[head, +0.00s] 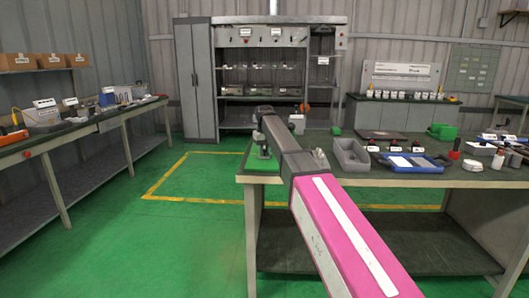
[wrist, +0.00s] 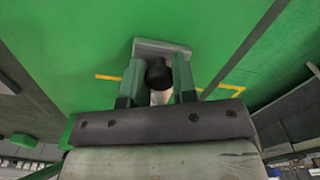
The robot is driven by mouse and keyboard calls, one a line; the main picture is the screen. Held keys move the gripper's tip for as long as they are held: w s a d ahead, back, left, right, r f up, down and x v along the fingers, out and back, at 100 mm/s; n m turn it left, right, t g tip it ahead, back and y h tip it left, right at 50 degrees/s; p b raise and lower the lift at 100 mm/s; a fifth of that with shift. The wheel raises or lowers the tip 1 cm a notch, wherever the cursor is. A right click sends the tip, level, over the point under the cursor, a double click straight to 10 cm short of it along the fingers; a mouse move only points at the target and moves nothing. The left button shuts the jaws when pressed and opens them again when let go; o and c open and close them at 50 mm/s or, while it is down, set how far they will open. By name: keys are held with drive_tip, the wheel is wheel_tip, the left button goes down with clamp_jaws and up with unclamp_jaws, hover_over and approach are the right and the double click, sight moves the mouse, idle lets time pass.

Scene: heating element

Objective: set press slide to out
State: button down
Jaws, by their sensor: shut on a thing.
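In the wrist view, a round black knob (wrist: 158,73) on a pale shaft (wrist: 158,97) sits between the two green fingers of my gripper (wrist: 157,78). My gripper is shut on this knob, which seems to be the handle of the press slide. A grey plate (wrist: 162,47) lies just beyond the fingertips. In the head view, my arm reaches over the left end of the workbench, and its end hides most of what stands there. A small grey fixture (head: 263,150) shows below it on a green base (head: 262,166). How far out the slide stands cannot be told.
The workbench (head: 420,180) holds a grey bin (head: 350,156), a blue tray (head: 410,163) and several small labelled items to the right of my arm. A long side bench (head: 90,130) stands at left. Green floor (head: 170,230) is clear left of the workbench.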

sight(263, 167)
drive_tip(key=s, duration=1)
drive_tip(key=shift+s+a, duration=0.15)
drive_tip(key=shift+a, duration=0.05)
drive_tip(key=c, duration=0.9)
unclamp_jaws()
drive_tip(key=shift+s, duration=0.1)
drive_tip(key=shift+r, duration=0.5)
wheel_tip(263, 167, up, 10)
drive_tip(key=shift+f, duration=0.1)
